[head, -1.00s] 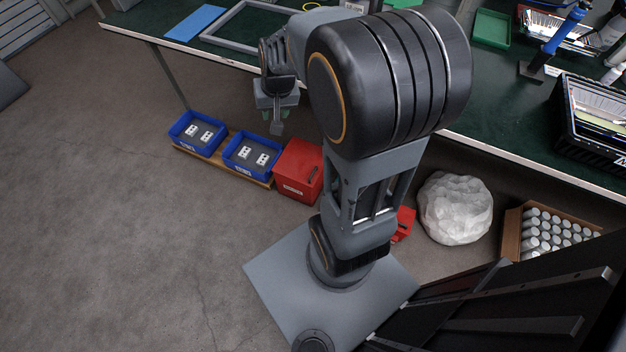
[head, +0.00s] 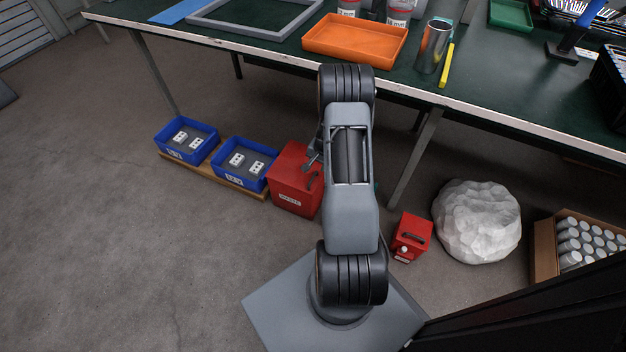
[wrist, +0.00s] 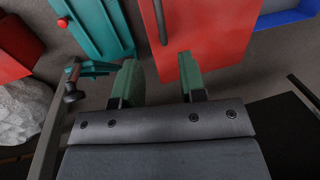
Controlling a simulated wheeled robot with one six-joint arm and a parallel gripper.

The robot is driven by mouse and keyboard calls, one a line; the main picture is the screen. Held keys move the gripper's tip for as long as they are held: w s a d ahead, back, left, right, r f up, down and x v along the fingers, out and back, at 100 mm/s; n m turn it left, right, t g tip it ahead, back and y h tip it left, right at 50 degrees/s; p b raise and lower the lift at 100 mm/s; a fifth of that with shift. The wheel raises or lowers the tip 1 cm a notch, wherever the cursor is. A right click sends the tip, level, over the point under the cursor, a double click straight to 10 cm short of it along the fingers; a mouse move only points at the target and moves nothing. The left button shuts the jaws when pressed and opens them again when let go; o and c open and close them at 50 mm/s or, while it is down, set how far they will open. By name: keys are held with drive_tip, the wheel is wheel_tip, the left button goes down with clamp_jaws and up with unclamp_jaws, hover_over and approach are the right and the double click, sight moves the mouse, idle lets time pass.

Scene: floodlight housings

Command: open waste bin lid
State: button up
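The waste bin (head: 291,190) is a red box with a white label on its front, standing on the floor under the bench's front edge. Its lid looks shut, with a dark handle on top. In the wrist view the red lid (wrist: 215,35) fills the upper middle, and its dark handle bar (wrist: 161,22) lies ahead of my fingertips. My gripper (wrist: 157,75) is open and empty, its green-tipped fingers apart, the right one over or near the lid's edge. I cannot tell whether it touches. In the head view my arm hides most of the gripper and the bin's right side.
Blue bins (head: 246,181) with white parts stand left of the waste bin. A teal object (wrist: 97,25) is beside it. A smaller red box (head: 411,240), a white wrapped bundle (head: 477,222) and a carton (head: 543,245) stand right. The bench (head: 285,56) overhangs; the left floor is clear.

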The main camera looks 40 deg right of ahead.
sight(313, 178)
drive_tip(key=f+b, duration=0.1)
drive_tip(key=f, duration=0.2)
drive_tip(key=w+f+b, duration=0.1)
drive_tip(key=f, duration=0.2)
drive_tip(key=a+f+b, duration=0.1)
drive_tip(key=f, duration=0.2)
drive_tip(key=shift+w+f, duration=0.2)
drive_tip(key=shift+w, duration=0.1)
clamp_jaws()
